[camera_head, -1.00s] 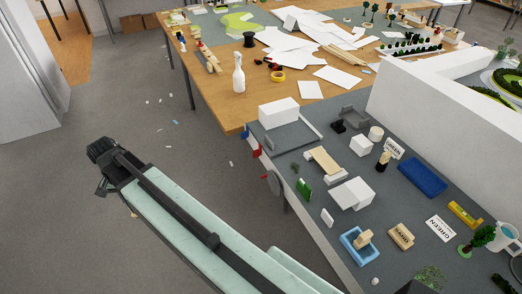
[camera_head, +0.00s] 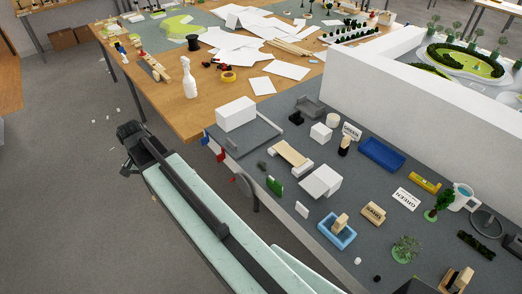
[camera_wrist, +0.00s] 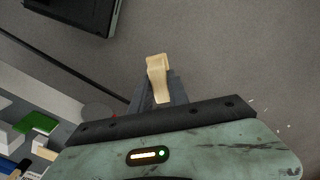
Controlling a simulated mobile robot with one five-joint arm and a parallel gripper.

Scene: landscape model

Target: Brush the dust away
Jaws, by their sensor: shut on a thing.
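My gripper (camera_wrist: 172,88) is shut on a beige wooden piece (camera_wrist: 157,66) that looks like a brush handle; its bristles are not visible. In the wrist view, grey floor lies behind it, with the table at the left. In the head view, the dark end of my arm (camera_head: 140,146) is over the floor, left of the grey table (camera_head: 308,238); the fingers and held piece cannot be made out there. I cannot make out any dust on the table. Small pale scraps (camera_head: 118,117) lie on the floor, also at the right of the wrist view (camera_wrist: 279,126).
The grey table holds white blocks (camera_head: 320,181), a blue tray (camera_head: 381,155), a small light-blue tray (camera_head: 323,228), a mug (camera_head: 462,197) and a small tree (camera_head: 440,203). A white wall (camera_head: 374,86) stands behind. A wooden table (camera_head: 150,82) with papers and a spray bottle (camera_head: 188,80) adjoins it.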

